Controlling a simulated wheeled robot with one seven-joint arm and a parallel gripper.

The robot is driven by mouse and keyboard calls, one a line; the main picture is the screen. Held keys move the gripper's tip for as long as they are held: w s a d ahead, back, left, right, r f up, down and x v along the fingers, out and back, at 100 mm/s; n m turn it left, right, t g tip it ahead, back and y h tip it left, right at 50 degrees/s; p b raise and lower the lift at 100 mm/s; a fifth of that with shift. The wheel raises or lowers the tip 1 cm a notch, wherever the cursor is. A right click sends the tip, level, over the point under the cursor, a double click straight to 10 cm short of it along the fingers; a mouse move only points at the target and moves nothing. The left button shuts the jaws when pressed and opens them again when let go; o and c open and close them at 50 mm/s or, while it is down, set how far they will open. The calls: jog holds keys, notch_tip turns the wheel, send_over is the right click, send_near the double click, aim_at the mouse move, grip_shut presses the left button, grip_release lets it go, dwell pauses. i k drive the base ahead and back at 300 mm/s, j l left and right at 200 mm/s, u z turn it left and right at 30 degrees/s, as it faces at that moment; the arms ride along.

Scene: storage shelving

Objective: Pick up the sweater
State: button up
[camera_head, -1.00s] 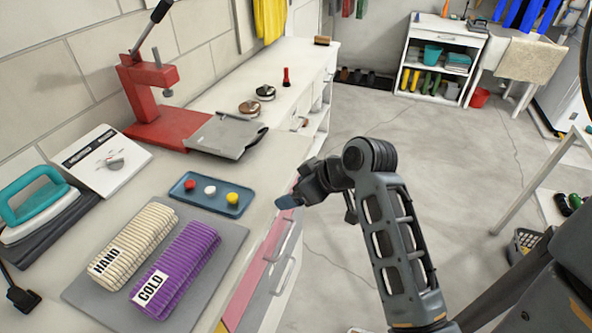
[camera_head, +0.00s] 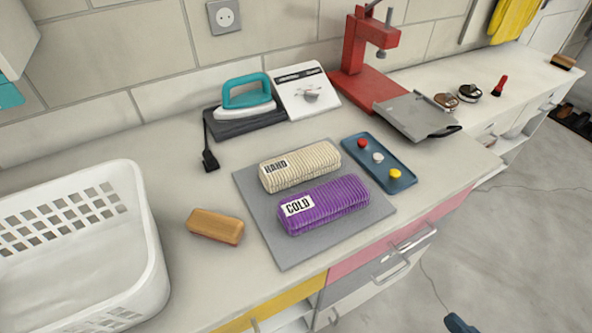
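Two ribbed knitted bundles that look like folded sweaters lie side by side on a grey mat (camera_head: 285,246) on the counter. The cream sweater (camera_head: 312,164) has a white label reading HAND and lies farther back. The purple sweater (camera_head: 335,202) has a label reading COLD and lies nearer the counter's front edge.
A white basket (camera_head: 150,255) stands at left, with a wooden brush (camera_head: 215,226) beside it. An iron (camera_head: 248,98), a white control box (camera_head: 306,92) and a red press (camera_head: 365,80) stand behind. A blue tray (camera_head: 392,186) lies right of the mat.

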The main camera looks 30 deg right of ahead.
aim_at(284, 171)
jog(key=l+u, duration=0.25)
jog(key=u, duration=0.15)
jog(key=l+u, duration=0.2)
jog(key=u, duration=0.15)
jog(key=k+l+u, duration=0.15)
jog(key=u, duration=0.25)
jog(key=k+l+u, duration=0.15)
jog(key=l+u, duration=0.25)
jog(key=k+l+u, duration=0.15)
jog(key=u, duration=0.25)
jog(key=k+l+u, duration=0.15)
jog(key=k+u, duration=0.2)
jog(key=k+l+u, duration=0.15)
jog(key=u, duration=0.25)
jog(key=k+l, duration=0.1)
jog(key=k, duration=0.7)
jog(key=k+l, duration=0.1)
jog(key=k, duration=0.65)
jog(key=k+l+z, duration=0.2)
jog(key=k, duration=0.2)
jog(key=k+l+z, duration=0.25)
jog(key=i+l, duration=0.45)
jog(key=i, duration=0.15)
jog(key=i+l, duration=0.4)
jog(key=i, duration=0.25)
